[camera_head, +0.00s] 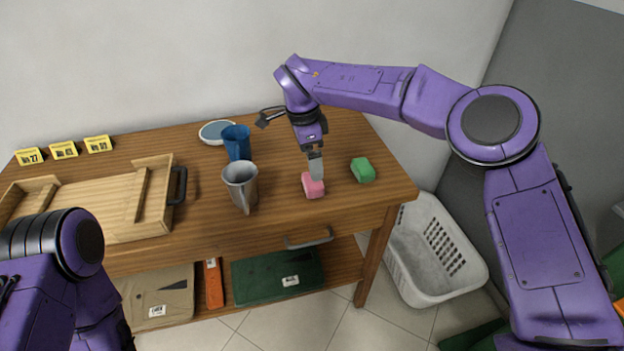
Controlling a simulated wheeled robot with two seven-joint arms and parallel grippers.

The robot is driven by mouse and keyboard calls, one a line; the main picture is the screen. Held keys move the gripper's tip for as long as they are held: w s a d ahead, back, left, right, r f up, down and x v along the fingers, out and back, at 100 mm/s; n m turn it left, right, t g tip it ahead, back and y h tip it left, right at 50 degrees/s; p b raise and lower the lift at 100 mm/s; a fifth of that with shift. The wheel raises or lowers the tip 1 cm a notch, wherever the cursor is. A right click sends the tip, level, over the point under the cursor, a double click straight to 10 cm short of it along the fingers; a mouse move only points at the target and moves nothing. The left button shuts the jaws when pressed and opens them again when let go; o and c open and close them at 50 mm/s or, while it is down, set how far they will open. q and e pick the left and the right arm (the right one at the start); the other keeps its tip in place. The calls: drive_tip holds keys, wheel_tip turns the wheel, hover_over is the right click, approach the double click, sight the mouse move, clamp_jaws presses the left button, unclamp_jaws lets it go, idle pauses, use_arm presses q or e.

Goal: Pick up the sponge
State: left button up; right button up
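A pink sponge-like block (312,188) lies on the wooden table (290,218), right of the grey metal pitcher. A green sponge-like block (363,170) lies a little to its right. My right gripper (316,168) points down at the pink block. Its fingertips overlap the top of this block in the picture. One finger hides the other, so I cannot tell whether it is open or closed on the block. Of my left arm, links show at the lower left; its gripper is out of view.
The grey pitcher (241,183) and a blue cup (237,143) stand left of my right gripper, with a shallow bowl (216,132) behind. A wooden tray (110,222) with a dark handle fills the table's left. A white basket (430,285) stands on the floor at right.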

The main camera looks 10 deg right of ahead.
drive_tip(key=f, duration=0.2)
drive_tip(key=f+p, duration=0.1)
drive_tip(key=f, duration=0.4)
drive_tip(key=shift+s+d+f, duration=0.2)
drive_tip(key=shift+s+d, duration=0.05)
drive_tip(key=shift+s, duration=0.1)
drive_tip(key=c, duration=1)
drive_tip(key=shift+c, duration=0.2)
drive_tip(key=shift+r, duration=0.3)
wheel_tip(320, 180, up, 2)
drive_tip(key=shift+w+r, duration=0.1)
drive_tip(key=shift+r, duration=0.1)
drive_tip(key=s+a+r+b, duration=0.3)
drive_tip(key=s+r, duration=0.7)
drive_tip(key=s, duration=0.4)
drive_tip(key=shift+b, duration=0.4)
